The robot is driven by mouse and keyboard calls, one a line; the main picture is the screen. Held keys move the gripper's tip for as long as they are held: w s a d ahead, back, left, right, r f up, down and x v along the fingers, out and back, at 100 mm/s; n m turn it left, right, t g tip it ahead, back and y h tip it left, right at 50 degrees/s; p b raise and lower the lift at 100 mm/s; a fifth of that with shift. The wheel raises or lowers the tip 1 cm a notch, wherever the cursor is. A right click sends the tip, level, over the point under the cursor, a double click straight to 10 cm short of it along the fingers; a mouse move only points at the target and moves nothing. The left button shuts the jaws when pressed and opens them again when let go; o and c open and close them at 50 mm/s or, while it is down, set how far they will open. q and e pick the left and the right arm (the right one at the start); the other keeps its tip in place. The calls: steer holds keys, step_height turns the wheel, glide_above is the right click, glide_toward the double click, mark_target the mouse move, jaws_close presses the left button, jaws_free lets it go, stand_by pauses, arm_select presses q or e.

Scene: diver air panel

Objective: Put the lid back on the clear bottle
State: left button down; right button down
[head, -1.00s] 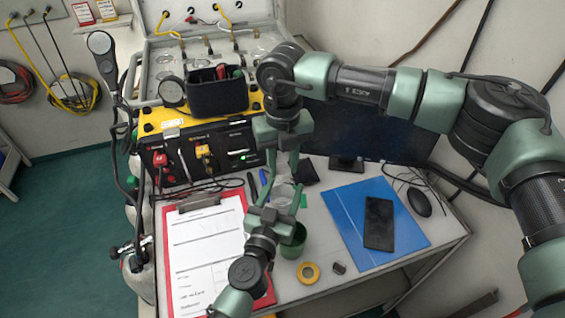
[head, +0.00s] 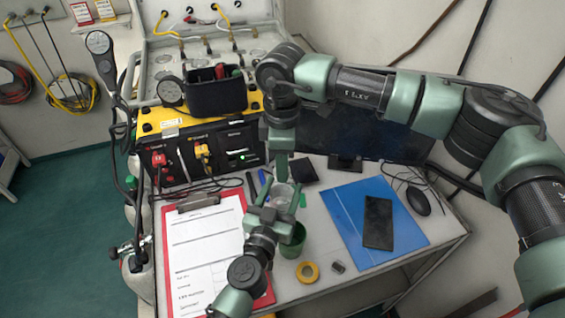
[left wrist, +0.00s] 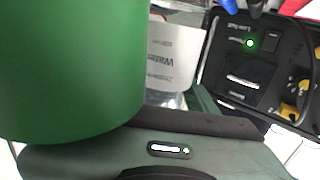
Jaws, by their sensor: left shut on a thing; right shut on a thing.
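The clear bottle (head: 282,193) stands above the table's front middle, between my left gripper's fingers. In the left wrist view a white label with dark print (left wrist: 174,55) shows on it, partly hidden. My left gripper (head: 275,208) reaches in from the bottom and is shut on the bottle. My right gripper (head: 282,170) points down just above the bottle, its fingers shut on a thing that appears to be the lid. The lid itself is hidden by the fingers, and I cannot tell whether it touches the bottle.
A green cup (head: 294,243) stands close beside my left gripper and fills the left of the wrist view (left wrist: 70,65). A clipboard (head: 207,245) lies left; a yellow ring (head: 307,272) is in front. A blue folder (head: 345,225) with a black phone (head: 378,222) lies right.

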steer(key=c, duration=0.9)
jaws_free()
steer(key=shift+c, duration=0.2)
step_height(320, 180, up, 12)
arm_select(q)
steer(key=shift+c, duration=1.9)
jaws_free()
